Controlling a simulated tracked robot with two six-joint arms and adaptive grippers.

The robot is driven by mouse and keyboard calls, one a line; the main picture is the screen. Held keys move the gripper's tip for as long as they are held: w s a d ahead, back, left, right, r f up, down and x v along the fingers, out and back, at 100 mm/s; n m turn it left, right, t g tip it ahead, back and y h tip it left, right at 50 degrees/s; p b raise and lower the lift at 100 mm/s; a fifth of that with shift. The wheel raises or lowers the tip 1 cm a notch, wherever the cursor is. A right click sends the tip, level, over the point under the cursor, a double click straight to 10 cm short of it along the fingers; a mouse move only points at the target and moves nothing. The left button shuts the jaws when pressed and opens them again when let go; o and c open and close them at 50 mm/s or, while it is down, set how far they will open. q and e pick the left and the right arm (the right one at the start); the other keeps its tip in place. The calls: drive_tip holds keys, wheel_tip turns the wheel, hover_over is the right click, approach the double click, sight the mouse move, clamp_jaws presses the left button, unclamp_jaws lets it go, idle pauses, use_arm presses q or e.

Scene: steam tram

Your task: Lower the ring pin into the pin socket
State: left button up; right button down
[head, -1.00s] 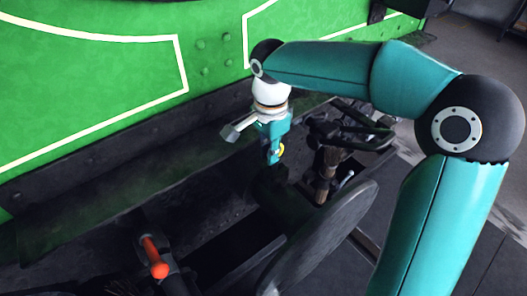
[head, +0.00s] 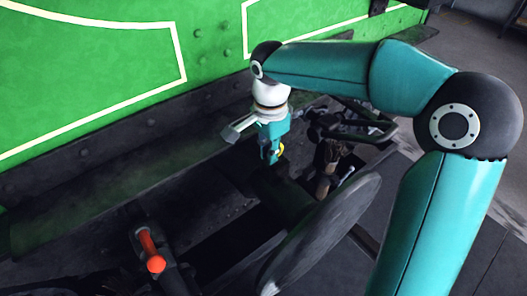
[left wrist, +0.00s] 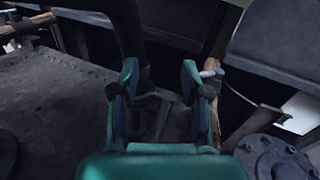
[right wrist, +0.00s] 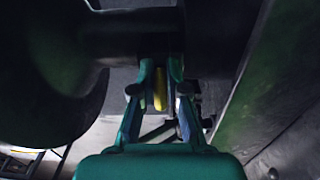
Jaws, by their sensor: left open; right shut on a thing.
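My right gripper (head: 270,152) is shut on the ring pin, beside the dark bar at the tram's end. The rest of the pin is hidden. I cannot make out the pin socket in the dark area below the gripper. My left gripper (left wrist: 159,80) is open with nothing between its fingers in the left wrist view; it is outside the head view.
A large round grey disc (head: 330,232) on a thick dark shaft stands close in front of my right gripper. An orange-red handle (head: 151,252) sticks up at lower left. The green tram wall (head: 90,70) rises behind. Dark hoses and fittings (head: 335,150) lie right of the gripper.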

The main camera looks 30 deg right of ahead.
drive_tip(key=c, duration=1.1)
unclamp_jaws()
wheel_tip(320, 180, up, 12)
